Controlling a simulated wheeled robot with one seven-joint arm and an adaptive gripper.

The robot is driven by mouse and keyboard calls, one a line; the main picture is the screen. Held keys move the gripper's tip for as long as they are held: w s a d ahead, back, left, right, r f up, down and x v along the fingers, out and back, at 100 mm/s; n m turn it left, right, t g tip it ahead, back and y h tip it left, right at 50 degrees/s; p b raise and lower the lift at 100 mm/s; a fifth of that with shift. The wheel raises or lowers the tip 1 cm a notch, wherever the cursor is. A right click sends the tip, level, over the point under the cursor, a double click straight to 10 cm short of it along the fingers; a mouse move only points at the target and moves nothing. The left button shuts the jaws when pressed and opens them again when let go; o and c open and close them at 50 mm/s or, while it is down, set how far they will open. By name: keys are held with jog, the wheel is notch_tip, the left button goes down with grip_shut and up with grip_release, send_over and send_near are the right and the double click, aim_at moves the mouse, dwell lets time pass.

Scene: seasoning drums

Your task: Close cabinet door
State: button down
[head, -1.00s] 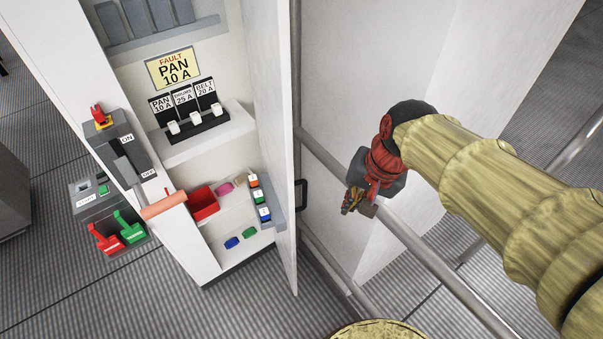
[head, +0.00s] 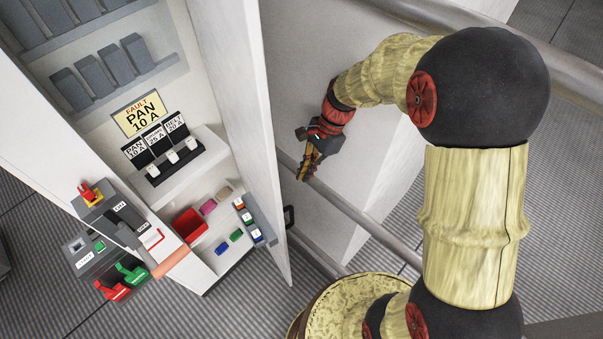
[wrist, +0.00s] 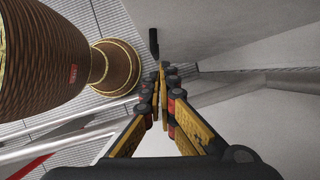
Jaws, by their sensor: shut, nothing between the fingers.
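The white cabinet (head: 101,163) stands at the left of the head view. Its white door (head: 238,110) is open, standing out along the cabinet's right side. A black handle (head: 289,216) sits on the door's outer side near its free edge. My gripper (head: 302,178) is shut and empty, on the outer side of the door, to the right of it and above the handle in the picture. A gap shows between gripper and door. In the wrist view the closed fingertips (wrist: 161,72) point toward a dark upright bar (wrist: 153,42), which looks like the handle.
A grey rail (head: 350,208) runs below my gripper, beside a pale wall block (head: 375,165). The cabinet holds a fault sign (head: 138,114), switches, a red bin (head: 187,225) and coloured fuses. A lever switch box (head: 112,215) is on its left side. Ribbed floor lies around.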

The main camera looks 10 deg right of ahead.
jog(key=s+a+f, duration=0.2)
jog(key=a+f, duration=0.4)
jog(key=f, duration=0.1)
jog(key=shift+a+p, duration=0.25)
jog(key=shift+p, duration=0.15)
jog(key=shift+s, duration=0.15)
